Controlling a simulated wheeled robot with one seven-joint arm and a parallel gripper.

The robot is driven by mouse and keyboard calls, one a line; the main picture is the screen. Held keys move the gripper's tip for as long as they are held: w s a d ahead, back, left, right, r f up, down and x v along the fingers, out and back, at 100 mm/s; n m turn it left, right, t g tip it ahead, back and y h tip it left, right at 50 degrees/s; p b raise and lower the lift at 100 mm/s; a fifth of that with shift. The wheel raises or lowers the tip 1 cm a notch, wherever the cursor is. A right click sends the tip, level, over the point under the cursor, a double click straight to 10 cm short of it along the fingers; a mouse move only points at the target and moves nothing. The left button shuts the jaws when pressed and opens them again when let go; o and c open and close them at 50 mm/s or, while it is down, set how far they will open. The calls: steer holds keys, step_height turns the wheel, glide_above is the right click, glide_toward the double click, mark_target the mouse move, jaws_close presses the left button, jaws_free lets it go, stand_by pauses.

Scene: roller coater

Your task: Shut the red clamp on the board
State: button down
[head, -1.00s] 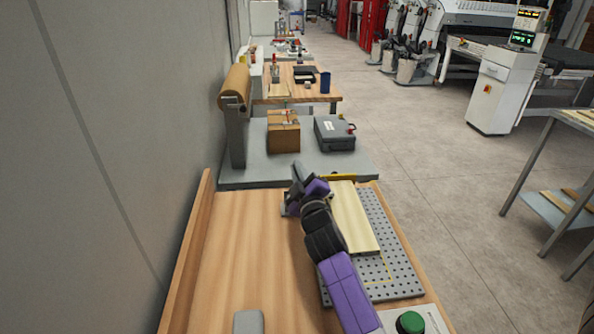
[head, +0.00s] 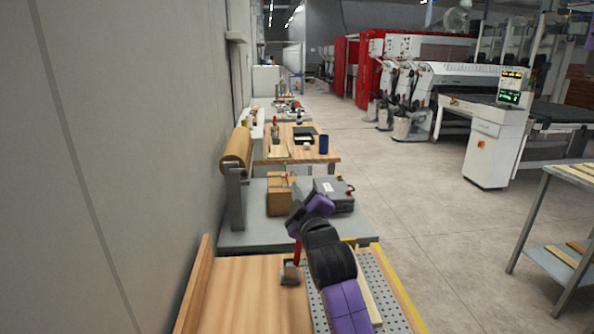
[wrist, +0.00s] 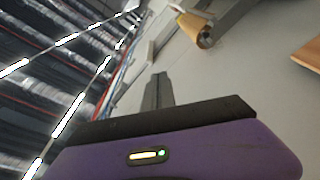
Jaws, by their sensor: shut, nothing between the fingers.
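The red clamp (head: 297,252) is in the head view, just left of my arm, on the near workbench. Its red handle stands upright above a small grey base, and my arm hides part of it. The pale board (head: 369,304) lies on a perforated grey plate (head: 396,307), mostly covered by my arm. My gripper (wrist: 158,78) shows in the wrist view with its dark fingers together and nothing between them. It is raised and faces the grey wall, and the clamp is not in the wrist view. In the head view my wrist hides the fingertips.
Behind the near bench a grey table holds a cardboard box (head: 281,196), a grey case (head: 333,196) and a brown roll (head: 237,150). The wall runs along the left. The wooden bench top (head: 250,295) left of the clamp is clear in view. Open floor lies to the right.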

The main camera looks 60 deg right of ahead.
steer(key=shift+w+a+r, duration=0.1)
steer(key=shift+r, duration=2.65)
steer(key=s+a+f+m+t+y, duration=0.15)
steer(key=s+a+f, duration=0.25)
steer(key=a, duration=0.4)
steer(key=s+a+f+t+y, duration=0.25)
steer(key=a+f, duration=0.25)
steer(key=a, duration=0.4)
steer(key=s+a+f+m+t+y, duration=0.1)
steer(key=s+a+f+t+y, duration=0.15)
steer(key=s+a+f, duration=0.4)
steer(key=s+a+f+g+y, duration=0.2)
steer(key=s+a+f+y, duration=0.1)
steer(key=s+a, duration=0.4)
steer(key=s+a+f+g+y+b, duration=0.1)
steer(key=s+a+f+g+y, duration=0.2)
steer(key=s, duration=1)
steer(key=a+f+y, duration=0.1)
steer(key=a+f, duration=0.2)
steer(key=a, duration=0.2)
steer(key=shift+a+n, duration=0.25)
steer(key=shift+n, duration=0.1)
steer(key=shift+f+g, duration=0.1)
steer(key=shift+g, duration=0.15)
